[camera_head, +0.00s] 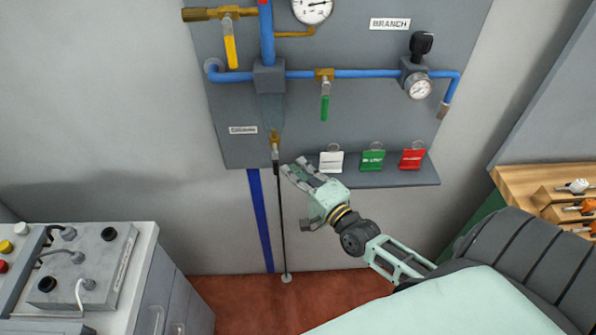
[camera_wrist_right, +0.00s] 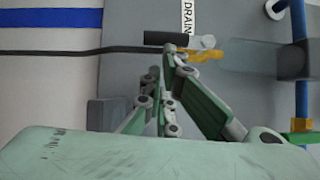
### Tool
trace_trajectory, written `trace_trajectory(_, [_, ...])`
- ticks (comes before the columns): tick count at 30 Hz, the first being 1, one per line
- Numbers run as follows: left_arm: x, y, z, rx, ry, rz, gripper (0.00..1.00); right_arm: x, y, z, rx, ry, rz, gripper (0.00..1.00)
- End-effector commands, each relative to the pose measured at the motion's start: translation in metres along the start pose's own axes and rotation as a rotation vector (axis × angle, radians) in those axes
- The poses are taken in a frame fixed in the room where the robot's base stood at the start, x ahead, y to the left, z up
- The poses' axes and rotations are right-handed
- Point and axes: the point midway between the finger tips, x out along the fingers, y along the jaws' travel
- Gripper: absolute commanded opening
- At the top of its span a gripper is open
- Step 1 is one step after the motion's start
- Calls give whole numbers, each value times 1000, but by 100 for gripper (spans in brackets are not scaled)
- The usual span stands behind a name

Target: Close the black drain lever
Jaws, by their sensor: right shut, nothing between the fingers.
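The black drain lever (camera_wrist_right: 165,38) shows in the wrist view beside a brass valve (camera_wrist_right: 203,56) and under a DRAIN label (camera_wrist_right: 187,16). It lies alongside the thin dark drain line, which runs down the wall in the head view. In the head view the small brass drain valve (camera_head: 274,137) sits low on the panel; the lever is small and hard to make out there. My right gripper (camera_head: 291,168) is shut and empty, just right of the valve and line. In the wrist view its fingertips (camera_wrist_right: 162,62) are close to the lever; contact cannot be told. My left gripper is not in view.
A ledge (camera_head: 395,178) with white, green and red clips is right of my gripper. Above are blue pipes with a yellow lever (camera_head: 230,45) and a green lever (camera_head: 325,107). A grey cabinet (camera_head: 150,290) stands lower left. The wall left of the panel is clear.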

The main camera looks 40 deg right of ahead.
Motion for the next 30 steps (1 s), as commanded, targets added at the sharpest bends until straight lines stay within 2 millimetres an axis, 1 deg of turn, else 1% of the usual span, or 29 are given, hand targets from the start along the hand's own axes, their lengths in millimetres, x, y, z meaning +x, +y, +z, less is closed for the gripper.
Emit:
trace_trajectory(23, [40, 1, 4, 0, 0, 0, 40, 5, 11, 8, 132, -1, -88, 0])
trace_trajectory(26, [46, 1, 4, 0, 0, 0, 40, 6, 13, 9, 154, -1, -104, 0])
trace_trajectory(30, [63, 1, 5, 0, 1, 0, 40, 8, 18, 12, 208, -2, -140, 0])
